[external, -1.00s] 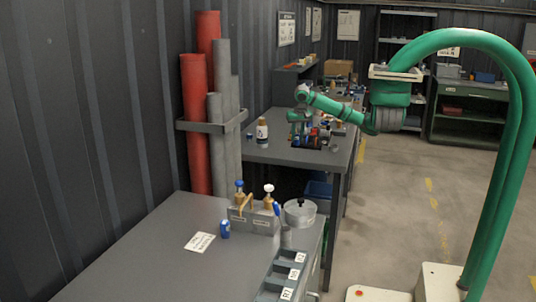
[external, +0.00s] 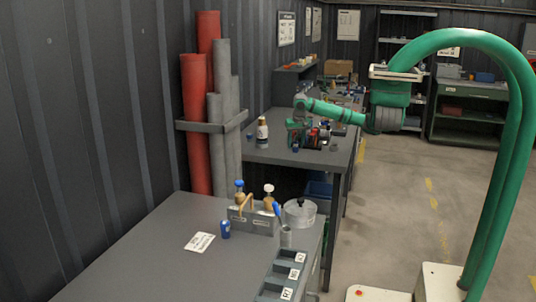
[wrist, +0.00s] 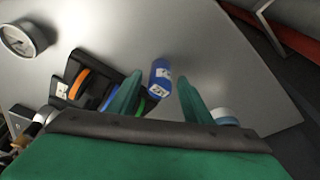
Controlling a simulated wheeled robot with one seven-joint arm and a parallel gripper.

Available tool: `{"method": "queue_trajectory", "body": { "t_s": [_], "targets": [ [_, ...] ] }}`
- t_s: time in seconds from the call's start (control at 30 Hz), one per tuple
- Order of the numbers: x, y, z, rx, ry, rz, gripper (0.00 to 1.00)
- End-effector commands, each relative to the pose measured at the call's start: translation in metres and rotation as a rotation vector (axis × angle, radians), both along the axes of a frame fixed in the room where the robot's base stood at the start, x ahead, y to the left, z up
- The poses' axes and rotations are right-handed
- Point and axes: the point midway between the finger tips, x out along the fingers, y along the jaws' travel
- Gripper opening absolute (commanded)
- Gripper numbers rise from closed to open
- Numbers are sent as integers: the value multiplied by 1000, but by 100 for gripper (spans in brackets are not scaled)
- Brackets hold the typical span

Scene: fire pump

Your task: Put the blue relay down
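The blue relay (wrist: 160,78) is a blue cylinder with a white label. In the wrist view it shows between the tips of my gripper's green fingers (wrist: 159,80), with a gap on each side. My gripper is open around it. In the external view my gripper (external: 297,141) is low over the far bench, and the relay (external: 296,149) is a small blue spot right under it, at the bench top. I cannot tell for sure whether it stands fully flat.
On the far bench (wrist: 215,60), a dark rack with orange, blue and green rings (wrist: 82,85) is close left of my fingers. A round gauge (wrist: 24,38) lies further left. A white-and-blue item (wrist: 225,117) is close right. A bottle (external: 262,132) stands nearby.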

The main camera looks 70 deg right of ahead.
Motion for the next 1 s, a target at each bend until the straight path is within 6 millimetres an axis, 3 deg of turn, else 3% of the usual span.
{"method": "queue_trajectory", "body": {
  "t_s": [0.37,0.8,1.0],
  "targets": [
    [0,3,12,1,-2,2,45],
    [-12,22,95,-3,-2,2,45],
    [-15,26,113,-2,0,0,45]
  ]
}}
